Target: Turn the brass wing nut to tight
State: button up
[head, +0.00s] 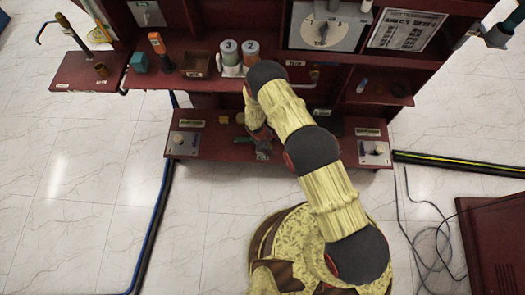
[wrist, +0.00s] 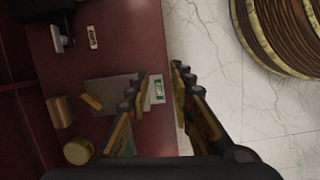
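My gripper (wrist: 160,75) is open in the wrist view, with a gap between its fingers and nothing held. It is over the front edge of the dark red lower shelf (wrist: 115,35). A small brass piece (wrist: 91,101), which may be the wing nut, lies at the left end of a grey plate (wrist: 108,86), left of the fingers. The left finger hides part of that plate. I cannot tell which way the nut is turned. In the head view my gripper (head: 262,150) is low at the shelf, and my arm partly hides the area; the nut is not clear there.
A brass block (wrist: 60,111) and a round brass piece (wrist: 77,152) stand left of the gripper. Panels with knobs sit at the shelf's left (head: 183,143) and right (head: 374,151) ends. Canisters (head: 230,55) stand above.

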jog(key=s+a+r+m+g+y, duration=0.1)
jog(key=s+a+r+m, duration=0.1)
jog(key=r+m, duration=0.4)
jog(key=s+a+r+m+g+y, duration=0.1)
jog(key=s+r+m+y, duration=0.1)
jog(key=s+r+m, duration=0.2)
jog(key=shift+a+r+m+g+y, duration=0.35)
jog(key=shift+r+m, duration=1)
jog(key=shift+m, duration=0.85)
jog(key=shift+s, duration=0.15)
